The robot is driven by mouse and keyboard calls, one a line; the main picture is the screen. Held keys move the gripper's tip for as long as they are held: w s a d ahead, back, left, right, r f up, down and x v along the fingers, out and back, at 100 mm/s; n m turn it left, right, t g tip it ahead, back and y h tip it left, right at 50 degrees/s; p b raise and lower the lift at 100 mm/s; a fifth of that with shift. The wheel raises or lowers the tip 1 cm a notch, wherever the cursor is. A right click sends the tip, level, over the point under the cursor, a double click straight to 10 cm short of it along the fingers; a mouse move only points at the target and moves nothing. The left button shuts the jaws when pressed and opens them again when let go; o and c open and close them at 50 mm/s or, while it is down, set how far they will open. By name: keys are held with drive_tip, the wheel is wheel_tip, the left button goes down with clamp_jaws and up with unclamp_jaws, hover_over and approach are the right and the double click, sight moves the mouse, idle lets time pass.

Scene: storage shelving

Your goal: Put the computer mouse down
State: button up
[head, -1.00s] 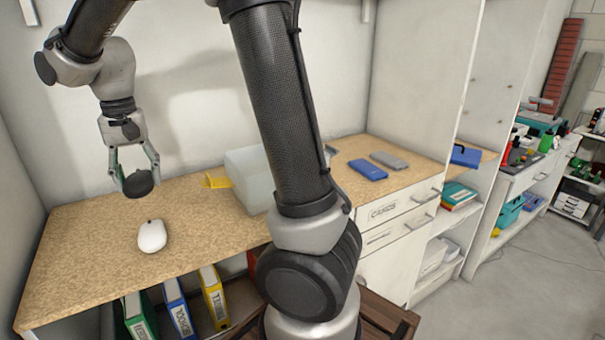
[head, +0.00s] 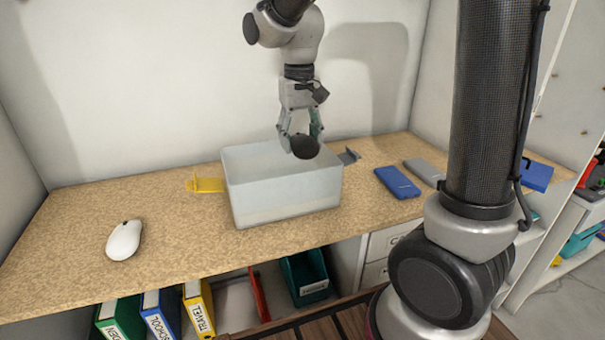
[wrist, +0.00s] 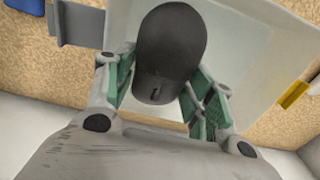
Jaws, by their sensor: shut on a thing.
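A black computer mouse (wrist: 170,45) is held between the two green-padded fingers of my gripper (wrist: 160,90). In the head view the dark mouse (head: 305,147) hangs at the fingertips of my gripper (head: 301,132), over the right part of a translucent white bin (head: 285,190). In the wrist view the bin lies behind and below the mouse. I cannot tell how far the mouse is above the bin's rim. A white mouse (head: 124,240) lies on the wooden worktop (head: 80,215) at the left, apart from the gripper.
A yellow piece (head: 208,185) and a grey piece (head: 349,155) stand at the bin's two sides. A blue case (head: 397,182) and a grey case (head: 424,171) lie to the right. Binders (head: 160,312) stand below the worktop.

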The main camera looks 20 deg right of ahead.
sight(300, 135)
wheel_tip(300, 135, down, 8)
drive_tip(key=shift+r, duration=0.1)
drive_tip(key=shift+f, duration=0.2)
drive_tip(key=o, duration=1)
drive_tip(key=shift+o, duration=0.2)
wheel_tip(300, 135, up, 12)
drive_tip(key=shift+r, duration=0.2)
drive_tip(key=s+d+t, duration=0.2)
drive_tip(key=s+d, duration=0.4)
drive_tip(key=s, duration=0.4)
drive_tip(key=s+d+r+t, duration=0.1)
drive_tip(key=s+d+t, duration=0.1)
drive_tip(key=s+d, duration=0.5)
drive_tip(key=s, duration=0.3)
drive_tip(key=shift+d, duration=0.3)
